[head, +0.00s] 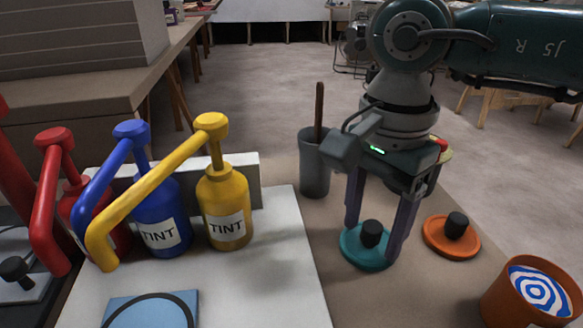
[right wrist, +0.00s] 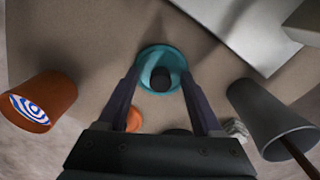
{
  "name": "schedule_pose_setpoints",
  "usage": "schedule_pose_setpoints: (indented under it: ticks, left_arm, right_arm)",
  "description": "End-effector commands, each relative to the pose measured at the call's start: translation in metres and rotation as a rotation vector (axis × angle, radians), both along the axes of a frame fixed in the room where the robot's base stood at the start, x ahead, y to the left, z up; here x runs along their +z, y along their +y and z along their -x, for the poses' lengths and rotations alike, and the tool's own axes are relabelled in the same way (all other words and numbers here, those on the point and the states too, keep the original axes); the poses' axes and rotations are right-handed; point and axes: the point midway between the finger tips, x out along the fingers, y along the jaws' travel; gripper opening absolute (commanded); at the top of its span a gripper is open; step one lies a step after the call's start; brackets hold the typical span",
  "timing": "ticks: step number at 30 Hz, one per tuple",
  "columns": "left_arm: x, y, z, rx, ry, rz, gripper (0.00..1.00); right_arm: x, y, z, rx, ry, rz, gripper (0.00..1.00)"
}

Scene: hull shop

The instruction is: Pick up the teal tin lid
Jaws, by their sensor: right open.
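The teal tin lid (head: 352,247) lies flat on the brown table, with a black knob on top. It also shows in the right wrist view (right wrist: 150,57), beyond my fingertips. My right gripper (head: 377,240) points down over the lid, its two fingers open on either side of the black knob. In the right wrist view, the open fingers (right wrist: 163,78) frame the knob (right wrist: 160,79) with gaps beside it. I cannot tell whether the fingertips touch the lid. My left gripper is not in view.
An orange lid (head: 452,243) lies just right of the teal one. An orange tin (head: 520,300) with blue and white swirled contents stands at front right. A grey cup (head: 314,170) with a stick stands behind left.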

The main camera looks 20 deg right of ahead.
Motion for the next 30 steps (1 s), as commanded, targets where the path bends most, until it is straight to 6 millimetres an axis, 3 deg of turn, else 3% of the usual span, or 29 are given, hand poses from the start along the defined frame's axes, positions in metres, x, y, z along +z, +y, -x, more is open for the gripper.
schedule_pose_setpoints:
  ticks: [3,20,30]
  left_arm:
    - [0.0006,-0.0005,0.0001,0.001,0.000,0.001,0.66]
    - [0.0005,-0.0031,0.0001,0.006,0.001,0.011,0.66]
    - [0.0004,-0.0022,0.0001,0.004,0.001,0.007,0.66]
  right_arm:
    - [0.0011,0.0001,-0.0002,0.000,-0.001,0.000,0.65]
    - [0.0014,-0.0001,-0.0004,-0.001,-0.001,0.000,0.02]
    - [0.0014,0.0000,-0.0002,-0.001,-0.001,0.000,0.00]
